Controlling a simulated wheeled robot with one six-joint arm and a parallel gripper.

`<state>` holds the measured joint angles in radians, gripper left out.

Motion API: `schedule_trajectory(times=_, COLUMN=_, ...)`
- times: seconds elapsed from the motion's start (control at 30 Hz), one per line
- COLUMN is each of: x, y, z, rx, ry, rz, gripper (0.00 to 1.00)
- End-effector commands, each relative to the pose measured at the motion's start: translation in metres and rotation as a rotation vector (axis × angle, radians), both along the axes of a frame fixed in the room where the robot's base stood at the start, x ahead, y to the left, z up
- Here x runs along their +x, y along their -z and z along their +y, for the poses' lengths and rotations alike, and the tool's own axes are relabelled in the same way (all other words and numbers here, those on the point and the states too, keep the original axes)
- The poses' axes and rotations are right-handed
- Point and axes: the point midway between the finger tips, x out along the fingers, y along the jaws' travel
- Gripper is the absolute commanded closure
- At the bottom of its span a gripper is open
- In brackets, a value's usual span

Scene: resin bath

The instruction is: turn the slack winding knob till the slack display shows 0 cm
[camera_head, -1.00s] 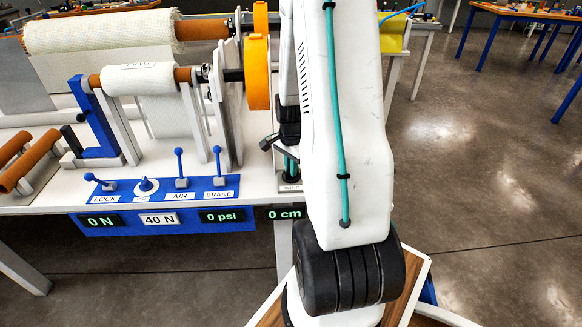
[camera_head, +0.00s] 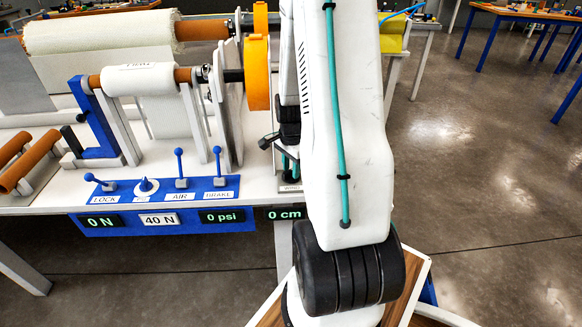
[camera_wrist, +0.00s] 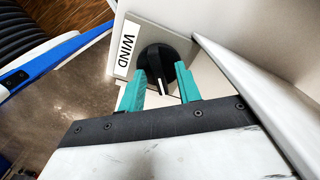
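The slack display (camera_head: 286,213) reads 0 cm at the right end of the blue panel's readouts. The slack winding knob (camera_wrist: 158,58) is round and black with a raised grip bar and a white pointer line, beside a WIND label (camera_wrist: 126,49) in the wrist view. My gripper (camera_wrist: 161,70) has teal fingers on either side of the knob. A gap shows between the fingertips and the raised bar, so they look open around it; exact contact with the rim is unclear. In the head view my arm mostly hides the knob.
The blue panel (camera_head: 150,222) also shows 0 N, 40 N and 0 psi, with blue levers above it. A white fabric roll (camera_head: 140,80) and an orange wheel (camera_head: 257,72) stand behind. A pale metal bar (camera_wrist: 245,80) runs close to the right finger. Open floor lies right.

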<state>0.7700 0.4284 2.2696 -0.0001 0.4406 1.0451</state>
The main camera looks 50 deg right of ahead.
Motion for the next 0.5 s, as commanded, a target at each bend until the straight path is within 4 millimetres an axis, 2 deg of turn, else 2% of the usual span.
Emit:
schedule_trajectory(times=0.13, x=0.000, y=-0.002, z=0.000, rx=0.000, ry=0.000, rz=0.001, gripper=0.66)
schedule_trajectory(times=0.23, x=0.000, y=-0.012, z=0.000, rx=-0.001, ry=0.000, rz=-0.001, gripper=0.66)
schedule_trajectory(times=0.5, x=0.000, y=-0.058, z=0.000, rx=-0.003, ry=0.000, rz=-0.002, gripper=0.66)
